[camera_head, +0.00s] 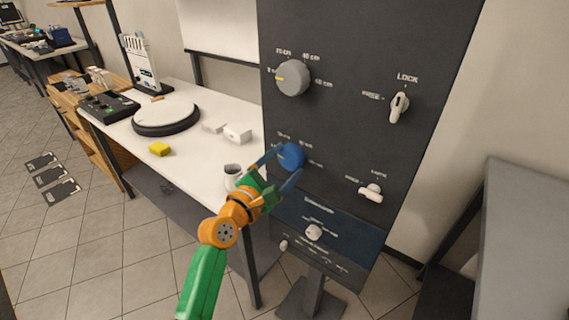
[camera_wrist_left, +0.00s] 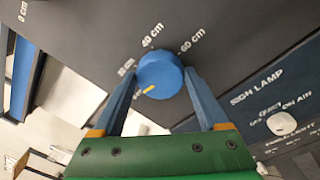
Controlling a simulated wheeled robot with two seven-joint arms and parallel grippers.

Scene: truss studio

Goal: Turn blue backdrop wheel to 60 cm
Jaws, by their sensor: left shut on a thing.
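The blue backdrop wheel (camera_head: 291,156) is a round knob on the dark upright panel (camera_head: 340,130). My left gripper (camera_head: 280,172) reaches it from the lower left, with one finger on each side. In the left wrist view the blue wheel (camera_wrist_left: 161,72) sits between the two blue fingers, which are shut on it. Its short yellow mark (camera_wrist_left: 149,89) points to the lower left, away from the "40 cm" label (camera_wrist_left: 152,36) and the "60 cm" label (camera_wrist_left: 191,39). The label nearest the mark is partly hidden by a finger. My right gripper is not in view.
A larger grey knob (camera_head: 293,77) with cm labels is above the blue wheel. A lock switch (camera_head: 398,106) and another white switch (camera_head: 371,192) are to the right. A white table (camera_head: 200,158) with a mug (camera_head: 232,174) stands at the left, close to my arm.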

